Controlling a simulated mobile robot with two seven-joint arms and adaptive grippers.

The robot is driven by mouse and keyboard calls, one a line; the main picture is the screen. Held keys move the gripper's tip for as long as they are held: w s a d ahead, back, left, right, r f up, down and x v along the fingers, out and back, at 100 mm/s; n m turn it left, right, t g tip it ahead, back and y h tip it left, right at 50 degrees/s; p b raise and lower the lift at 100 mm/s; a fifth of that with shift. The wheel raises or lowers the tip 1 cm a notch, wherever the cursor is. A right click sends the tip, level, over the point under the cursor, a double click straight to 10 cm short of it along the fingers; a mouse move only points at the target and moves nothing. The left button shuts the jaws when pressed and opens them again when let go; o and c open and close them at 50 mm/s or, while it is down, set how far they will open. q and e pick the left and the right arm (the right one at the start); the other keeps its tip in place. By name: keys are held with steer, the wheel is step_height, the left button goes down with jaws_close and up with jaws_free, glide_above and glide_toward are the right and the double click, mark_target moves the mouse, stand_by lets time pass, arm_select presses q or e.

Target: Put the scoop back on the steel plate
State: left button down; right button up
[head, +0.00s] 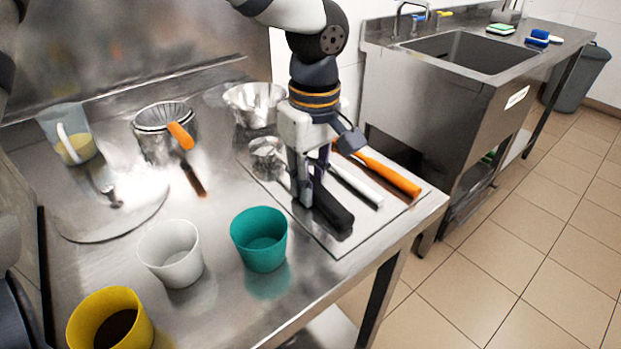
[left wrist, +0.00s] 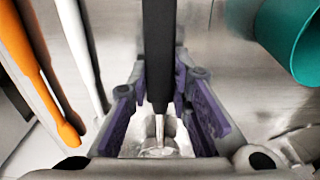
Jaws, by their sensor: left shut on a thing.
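The scoop has a black handle (head: 332,210) and a shiny metal bowl (head: 267,154). My left gripper (head: 304,192) points down and is shut on the handle near its metal neck. In the left wrist view the black handle (left wrist: 158,45) runs between the purple finger pads, with the bowl partly hidden beyond them. The scoop is over the left part of the steel plate (head: 338,240), low and roughly flat; I cannot tell whether it touches. A white-handled tool (head: 355,184) and an orange-handled tool (head: 385,172) lie on the plate to the right. My right gripper is not in view.
A teal cup (head: 259,240), a white cup (head: 171,255) and a yellow cup (head: 112,322) stand left of the plate. A metal bowl (head: 252,102), a metal canister (head: 163,135) and a clear jug (head: 68,135) stand farther back. A sink (head: 465,50) is at the right.

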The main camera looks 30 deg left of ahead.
arm_select(q)
steer(key=shift+s+f, duration=0.1)
steer(key=c, duration=1.5)
jaws_free()
steer(key=shift+o, duration=0.2)
step_height(320, 180, up, 12)
steer(key=shift+d, duration=0.3)
